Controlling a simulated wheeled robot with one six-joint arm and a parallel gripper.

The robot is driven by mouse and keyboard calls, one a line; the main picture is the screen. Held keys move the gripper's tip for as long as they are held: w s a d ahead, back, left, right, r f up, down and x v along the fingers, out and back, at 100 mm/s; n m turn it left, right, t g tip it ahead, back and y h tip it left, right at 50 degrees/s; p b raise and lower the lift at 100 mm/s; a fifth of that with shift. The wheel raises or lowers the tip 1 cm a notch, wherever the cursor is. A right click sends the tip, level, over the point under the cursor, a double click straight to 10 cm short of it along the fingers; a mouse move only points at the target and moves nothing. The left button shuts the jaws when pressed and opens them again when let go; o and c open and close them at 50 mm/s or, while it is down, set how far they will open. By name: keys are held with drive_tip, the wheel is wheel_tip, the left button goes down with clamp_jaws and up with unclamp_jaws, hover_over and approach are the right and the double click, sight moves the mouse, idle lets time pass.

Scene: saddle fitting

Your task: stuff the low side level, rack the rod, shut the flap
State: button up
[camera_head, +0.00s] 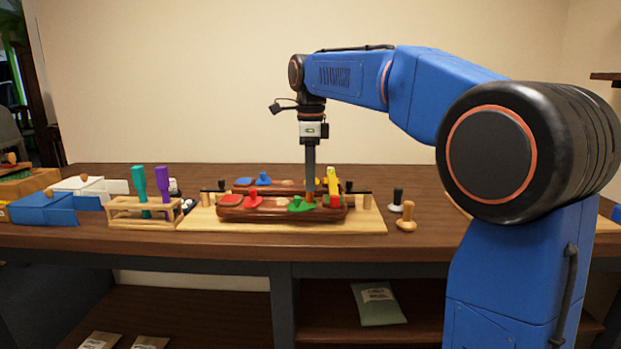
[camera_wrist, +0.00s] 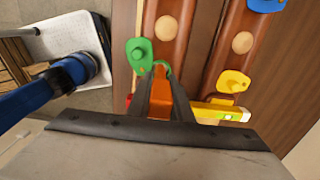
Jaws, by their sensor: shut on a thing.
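My gripper (camera_head: 310,190) points straight down over the front brown saddle panel (camera_head: 270,213). A green flap (camera_head: 301,205) with a knob lies just left of the rod on the front panel. In the wrist view the green flap (camera_wrist: 139,54) is swung off to one side, and a green rim shows by the rod. A yellow spirit level (camera_head: 331,183) lies across both panels, right of my gripper. The rod rack (camera_head: 120,211) holds a teal rod (camera_head: 140,184) and a purple rod (camera_head: 163,184).
A rear panel has a blue flap (camera_head: 263,179) and a yellow flap (camera_wrist: 234,82). Red flaps (camera_head: 254,200) sit on the front panel. Knobbed tools (camera_head: 406,217) stand right of the pale board (camera_head: 210,222). Blue and white boxes (camera_head: 45,208) stand far left. The table's front strip is clear.

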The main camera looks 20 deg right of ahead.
drive_tip(key=shift+r, duration=3.95)
